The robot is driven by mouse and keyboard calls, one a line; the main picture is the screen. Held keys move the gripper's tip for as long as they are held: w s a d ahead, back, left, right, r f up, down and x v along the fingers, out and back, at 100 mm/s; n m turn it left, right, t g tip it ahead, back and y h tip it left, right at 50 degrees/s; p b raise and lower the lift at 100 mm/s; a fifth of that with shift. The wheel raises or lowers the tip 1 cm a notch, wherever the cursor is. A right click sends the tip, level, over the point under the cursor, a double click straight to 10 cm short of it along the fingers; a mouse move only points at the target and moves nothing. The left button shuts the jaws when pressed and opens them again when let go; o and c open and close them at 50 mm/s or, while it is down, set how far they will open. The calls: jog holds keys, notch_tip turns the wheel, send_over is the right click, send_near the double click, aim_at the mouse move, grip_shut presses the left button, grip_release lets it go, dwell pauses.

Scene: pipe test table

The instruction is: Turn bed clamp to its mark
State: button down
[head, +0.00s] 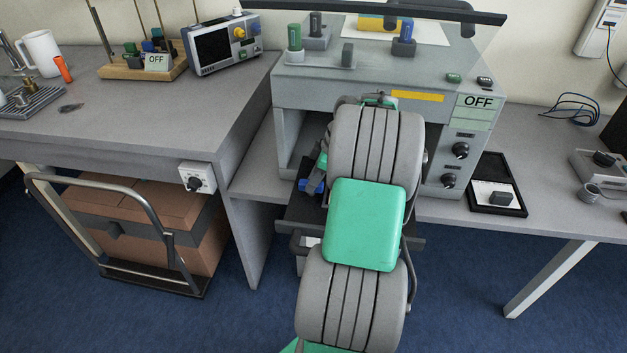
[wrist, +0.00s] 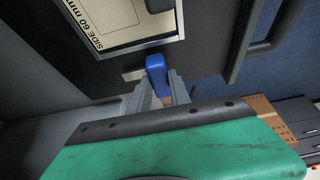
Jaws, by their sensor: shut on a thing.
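The bed clamp shows as a blue lever (wrist: 156,68) at the edge of a framed plate in the wrist view. My gripper (wrist: 160,92) is shut on it, with a grey finger on each side. In the head view a bit of blue (head: 308,187) shows beside my gripper (head: 316,178), low in the machine's opening. My arm hides most of that area. I cannot make out the clamp's mark in either view.
The grey machine (head: 290,95) stands around the opening, with an OFF display (head: 478,101) and knobs on its right. The framed plate (wrist: 120,18) carries printed text. A drawer-like shelf (head: 290,212) with a handle juts out below. A boxed cart (head: 150,225) stands at left.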

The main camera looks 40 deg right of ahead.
jog(key=shift+m, duration=0.4)
jog(key=m+b, duration=0.1)
jog(key=m+t+h, duration=0.1)
jog(key=m, duration=0.1)
jog(key=shift+a+m+h+b, duration=0.15)
jog(key=shift+m+h+b, duration=0.15)
jog(key=shift+b, duration=0.1)
jog(key=m+h, duration=0.1)
jog(key=m, duration=0.1)
jog(key=m+b, duration=0.1)
jog(key=m, duration=0.1)
jog(key=shift+a+m+h, duration=0.15)
jog(key=shift+m+h, duration=0.15)
jog(key=shift+h, duration=0.1)
jog(key=m+h, duration=0.1)
jog(key=m, duration=0.1)
jog(key=m+h, duration=0.1)
jog(key=m, duration=0.2)
jog(key=shift+a+g+b, duration=0.15)
jog(key=shift+g+b, duration=0.15)
jog(key=shift+m+g+h, duration=0.5)
jog(key=shift+m, duration=1.5)
jog(key=c, duration=1.2)
grip_release()
